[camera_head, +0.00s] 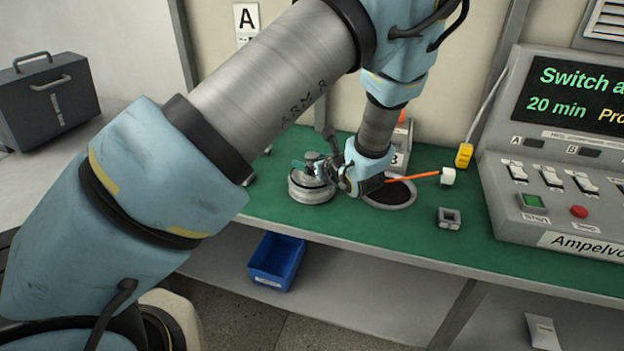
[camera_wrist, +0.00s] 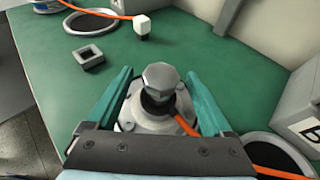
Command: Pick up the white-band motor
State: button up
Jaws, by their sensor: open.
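A silver hub motor (camera_head: 311,190) with a pale band around its side stands upright on the green bench in the head view. In the wrist view the motor (camera_wrist: 128,117) is seen from above, with a hexagonal top and dark shaft standing up from it. My gripper (camera_head: 310,164) is over the motor's top. In the wrist view the teal fingers of my gripper (camera_wrist: 158,76) are open, one on each side of the hexagonal top, with visible gaps. Part of the motor's body is hidden by the gripper. Another motor with a blue band (camera_wrist: 48,5) is cut off at the top left.
A grey square block (camera_head: 449,217) lies farther right, before the control console (camera_head: 555,160). A box marked B (camera_head: 402,140) stands behind. A blue bin (camera_head: 276,261) sits below.

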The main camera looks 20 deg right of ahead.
jog(key=shift+c, duration=0.2)
grip_shut()
dwell(0.4)
jog(key=shift+r, duration=0.15)
